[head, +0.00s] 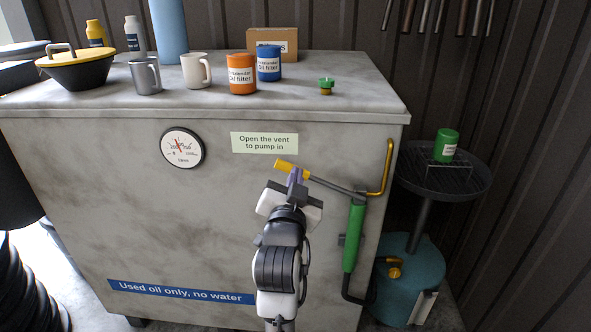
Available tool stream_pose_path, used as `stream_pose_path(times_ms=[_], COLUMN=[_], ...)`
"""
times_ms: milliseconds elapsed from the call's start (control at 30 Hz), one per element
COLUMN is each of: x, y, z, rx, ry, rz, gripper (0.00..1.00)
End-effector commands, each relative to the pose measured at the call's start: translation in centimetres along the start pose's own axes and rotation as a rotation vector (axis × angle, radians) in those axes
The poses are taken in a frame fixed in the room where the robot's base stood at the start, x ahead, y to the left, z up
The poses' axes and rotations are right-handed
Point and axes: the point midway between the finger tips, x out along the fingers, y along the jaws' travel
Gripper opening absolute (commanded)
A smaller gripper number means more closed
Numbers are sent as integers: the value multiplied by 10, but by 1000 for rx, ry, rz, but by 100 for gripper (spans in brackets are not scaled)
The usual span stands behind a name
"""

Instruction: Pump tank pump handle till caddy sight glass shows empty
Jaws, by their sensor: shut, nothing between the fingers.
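The tank (120,220) is a large grey cabinet. On its front is a green hand pump (354,238) with a pump handle (330,187), a grey lever slanting up left to a yellow grip (285,165). My gripper (297,174) is shut and empty, close to the handle just right of the yellow grip. I cannot tell whether they touch. The teal caddy (405,268) stands on the floor right of the tank. A pale upright strip (424,307) on its lower front may be the sight glass; its level is too small to read.
A round gauge (182,148) and an "Open the vent to pump in" label (264,143) are on the tank front. A small green-topped fitting (326,86), oil filters (242,75) and mugs (197,71) stand on top. A drain pan (446,180) sits above the caddy.

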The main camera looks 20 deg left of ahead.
Motion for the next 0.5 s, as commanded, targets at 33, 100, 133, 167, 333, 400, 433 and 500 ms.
stream_pose_path(times_ms=[33,100,133,167,333,400,433,500], x=[6,15,21,26,64,79,85,100], y=[0,0,-1,-1,-1,-1,-1,-1], z=[-1,-2,-3,-3,-4,-4,-4,-4], rx=[0,-1,-1,0,-1,-1,-1,1], ry=[-1,-1,-1,-1,-2,-1,0,-1], rz=[2,3,3,3,3,2,2,1], gripper=[0,0,0,0,0,0,0,0])
